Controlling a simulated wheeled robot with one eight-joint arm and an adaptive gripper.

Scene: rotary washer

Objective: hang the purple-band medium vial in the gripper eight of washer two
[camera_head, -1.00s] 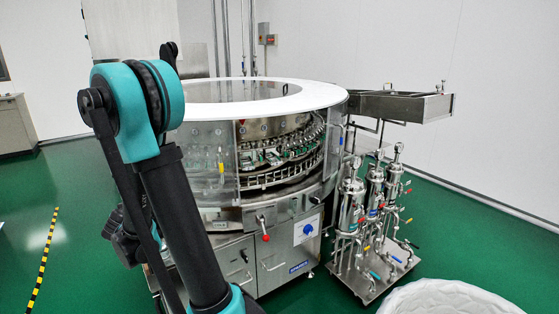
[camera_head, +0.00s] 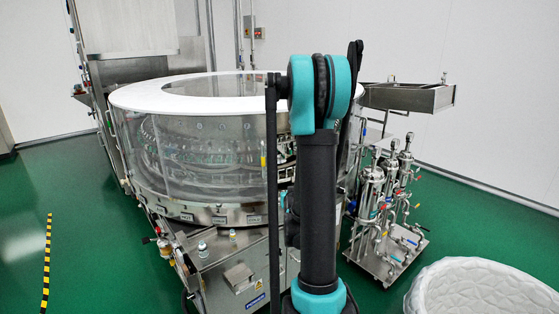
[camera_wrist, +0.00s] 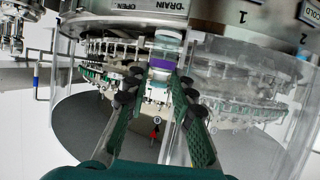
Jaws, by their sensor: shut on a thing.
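In the wrist view the purple-band vial (camera_wrist: 162,64) sits between the tips of my gripper (camera_wrist: 157,84), which is shut on it. A pale part of the vial shows above the purple band. Washer two (camera_head: 190,150) is the round machine with a white top ring and clear guard. In the wrist view its ring of small metal grippers (camera_wrist: 105,50) shows behind and left of the vial. A small round tag reading 8 (camera_wrist: 157,121) shows below the vial. Whether the vial touches any washer gripper cannot be told. My gripper is hidden in the head view.
The clear curved guard (camera_wrist: 250,90) stands close on the right in the wrist view. A metal rim with DRAIN and OPEN labels (camera_wrist: 130,6) crosses the top. In the head view a filter cart (camera_head: 385,210) and a white round tub (camera_head: 480,290) stand at right.

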